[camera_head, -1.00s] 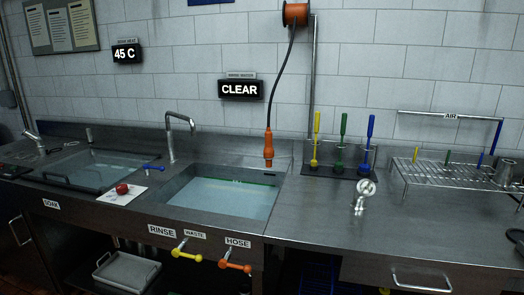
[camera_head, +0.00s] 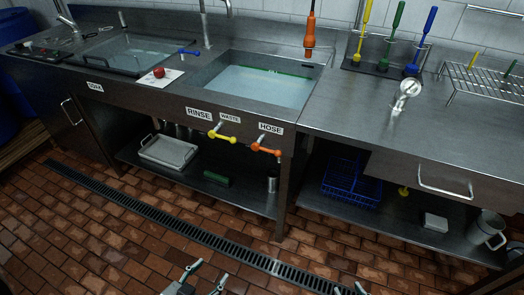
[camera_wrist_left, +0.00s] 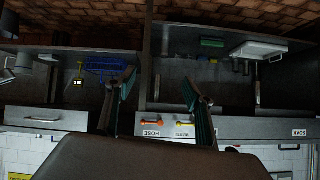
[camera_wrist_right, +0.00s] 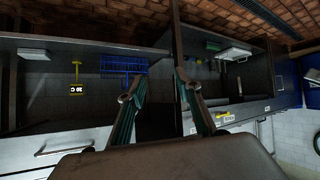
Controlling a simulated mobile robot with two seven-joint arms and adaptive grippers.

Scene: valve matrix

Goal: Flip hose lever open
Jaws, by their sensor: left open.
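The orange hose lever (camera_head: 266,149) is on the counter front below the HOSE label (camera_head: 270,128). It points to the right and slightly down. It also shows in the left wrist view (camera_wrist_left: 152,123), between my left fingers. My left gripper (camera_head: 197,278) is open and empty at the bottom of the head view, well short of the counter. My right gripper (camera_wrist_right: 157,88) is open and empty in its wrist view. I cannot make out the orange lever in the right wrist view.
A yellow lever (camera_head: 222,136) sits just left of the orange one. The hose nozzle (camera_head: 310,35) hangs above the sink basin (camera_head: 260,88). A lower shelf (camera_head: 230,196) holds a grey tray (camera_head: 168,151); a blue rack (camera_head: 350,185) stands further right. Open tiled floor lies before the counter.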

